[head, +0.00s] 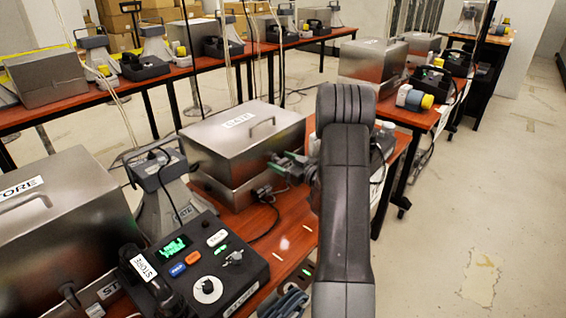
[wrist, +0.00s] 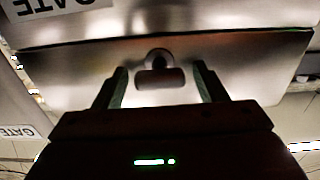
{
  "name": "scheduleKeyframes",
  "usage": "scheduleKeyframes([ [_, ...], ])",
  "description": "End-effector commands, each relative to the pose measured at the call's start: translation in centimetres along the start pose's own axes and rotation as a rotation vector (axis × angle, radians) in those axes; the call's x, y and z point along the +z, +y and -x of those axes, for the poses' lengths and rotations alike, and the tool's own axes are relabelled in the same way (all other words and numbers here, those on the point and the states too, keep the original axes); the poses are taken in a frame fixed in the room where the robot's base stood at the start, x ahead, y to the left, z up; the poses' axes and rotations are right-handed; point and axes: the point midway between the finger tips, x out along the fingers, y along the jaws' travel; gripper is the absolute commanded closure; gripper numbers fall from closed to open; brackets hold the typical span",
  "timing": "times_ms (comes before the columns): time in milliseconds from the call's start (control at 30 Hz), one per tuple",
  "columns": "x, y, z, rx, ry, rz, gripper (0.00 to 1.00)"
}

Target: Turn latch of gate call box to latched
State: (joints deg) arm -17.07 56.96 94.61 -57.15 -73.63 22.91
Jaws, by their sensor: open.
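The gate call box (head: 235,150) is a closed metal box with a GATE label and a lid handle, on the red-brown table in the head view. Its latch (wrist: 160,77) shows in the wrist view as a short dark bar lying level on a round pivot on the metal face. My gripper (wrist: 160,88) is open, with one finger on each side of the latch bar and a gap on both sides. In the head view my gripper (head: 288,165) is at the right side of the box, partly hidden by my arm. The latch is too small to tell in the head view.
A STORE box (head: 60,235) and a black STORE console (head: 205,262) stand at the front left. A grey horn speaker (head: 165,195) is left of the gate box. More boxes stand on tables behind. The floor at right (head: 480,200) is clear.

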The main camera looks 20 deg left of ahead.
Motion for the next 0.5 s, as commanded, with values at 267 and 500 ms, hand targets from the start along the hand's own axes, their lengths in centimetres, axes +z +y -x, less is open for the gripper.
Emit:
scheduleKeyframes([
  [267, 0.0, 0.0, 0.04, 0.0, 0.0, 0.0, 0.76],
  [500, 0.1, 0.0, 0.05, 0.0, 0.0, 0.012, 0.79],
])
